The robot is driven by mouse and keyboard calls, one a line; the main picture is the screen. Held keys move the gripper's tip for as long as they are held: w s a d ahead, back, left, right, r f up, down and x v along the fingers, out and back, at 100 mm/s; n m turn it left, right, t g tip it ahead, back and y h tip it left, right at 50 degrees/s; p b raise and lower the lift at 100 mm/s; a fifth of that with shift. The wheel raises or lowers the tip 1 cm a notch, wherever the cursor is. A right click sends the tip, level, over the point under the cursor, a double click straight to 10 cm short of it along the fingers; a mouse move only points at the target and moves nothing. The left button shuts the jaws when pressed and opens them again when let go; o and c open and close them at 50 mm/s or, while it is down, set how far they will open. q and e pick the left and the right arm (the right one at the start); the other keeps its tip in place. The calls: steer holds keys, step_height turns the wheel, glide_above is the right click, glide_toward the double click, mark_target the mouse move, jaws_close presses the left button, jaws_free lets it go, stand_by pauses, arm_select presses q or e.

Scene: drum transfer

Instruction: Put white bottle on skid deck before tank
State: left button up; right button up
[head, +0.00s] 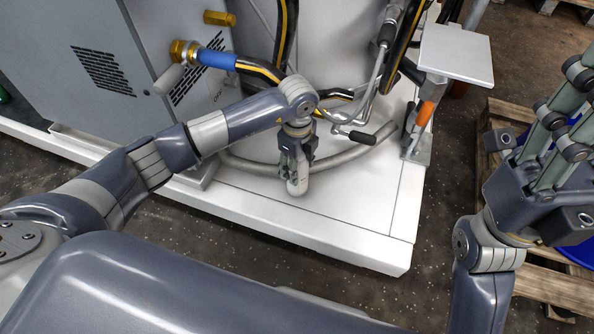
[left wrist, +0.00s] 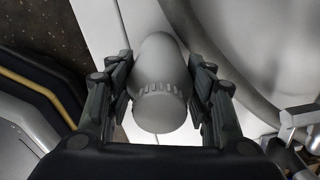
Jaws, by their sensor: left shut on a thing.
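The white bottle (head: 297,187) is between the fingers of my left gripper (head: 295,165), which is shut on it. In the left wrist view the bottle (left wrist: 160,85) lies between both finger pads, its rounded, ribbed end towards the camera. The bottle is low over the white skid deck (head: 350,205), just in front of a grey hose; I cannot tell whether it touches the deck. A large pale body, perhaps the tank (head: 335,45), rises behind. My right gripper (head: 565,115) is at the right, away from the deck, its fingertips partly cut off.
A grey vented cabinet (head: 105,75) stands at the back left. Hoses, a blue-sleeved pipe (head: 215,60) and a lever handle (head: 362,137) are close to my left arm. A post with a square plate (head: 455,52) stands at the right. The deck's front right is clear. Wooden pallets (head: 545,285) lie beyond.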

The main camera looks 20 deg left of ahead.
arm_select(q)
steer(key=shift+f, duration=0.55)
steer(key=shift+f, duration=0.15)
steer(key=o, duration=1.4)
